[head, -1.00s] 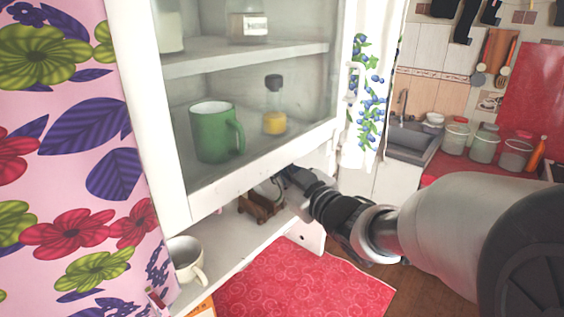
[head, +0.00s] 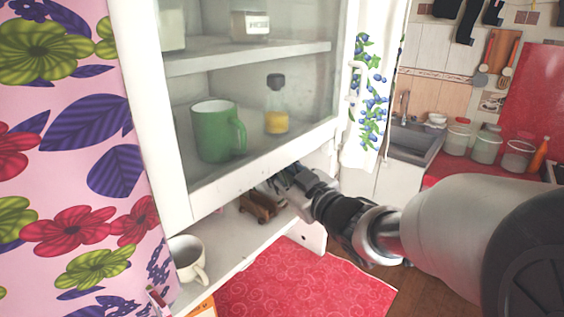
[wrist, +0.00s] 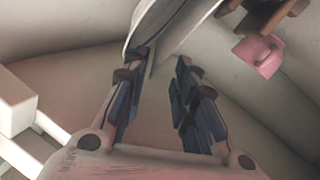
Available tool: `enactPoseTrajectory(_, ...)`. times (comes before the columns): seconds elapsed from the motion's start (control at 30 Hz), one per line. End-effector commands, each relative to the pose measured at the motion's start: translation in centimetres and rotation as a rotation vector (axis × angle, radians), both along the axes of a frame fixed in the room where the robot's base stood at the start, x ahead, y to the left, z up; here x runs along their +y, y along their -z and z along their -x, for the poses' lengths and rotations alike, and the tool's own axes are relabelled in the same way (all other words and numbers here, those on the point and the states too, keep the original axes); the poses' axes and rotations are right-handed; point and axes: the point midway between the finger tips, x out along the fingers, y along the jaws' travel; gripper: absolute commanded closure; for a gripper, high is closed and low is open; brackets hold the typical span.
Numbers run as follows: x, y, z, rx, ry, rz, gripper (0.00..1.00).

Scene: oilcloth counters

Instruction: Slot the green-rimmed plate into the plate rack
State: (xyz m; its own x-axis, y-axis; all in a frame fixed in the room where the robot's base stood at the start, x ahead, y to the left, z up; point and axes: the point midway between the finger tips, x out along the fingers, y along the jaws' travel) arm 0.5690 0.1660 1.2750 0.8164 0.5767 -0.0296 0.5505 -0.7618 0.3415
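The wooden plate rack (head: 258,207) stands on the shelf under the glass cabinet. Part of it shows at the top right of the wrist view (wrist: 262,18). A pale plate (wrist: 172,22) with a thin dark rim stands on edge at the top of the wrist view, beside the rack's wood; I cannot make out a green rim or how it sits in the rack. My gripper (wrist: 158,70) is open, with a clear gap between its blue-padded fingers. The plate's near edge is by the left fingertip; contact is unclear. In the head view my gripper (head: 283,178) hides most of the plate.
A pink object (wrist: 258,54) lies beside the rack. A white cup (head: 188,258) stands at the shelf's near left end. The cabinet (head: 250,165) hangs low over the shelf, with a green mug (head: 213,133) behind its glass. A red mat (head: 300,285) lies below.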

Motion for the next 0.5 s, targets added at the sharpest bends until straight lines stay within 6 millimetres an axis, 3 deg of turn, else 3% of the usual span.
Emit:
enactPoseTrajectory(0.33, -0.2, 0.0, 0.2, 0.000, 0.001, 0.000, 0.71)
enactPoseTrajectory(0.5, -1.5, -0.1, 1.9, -0.001, 0.003, -0.001, 0.71)
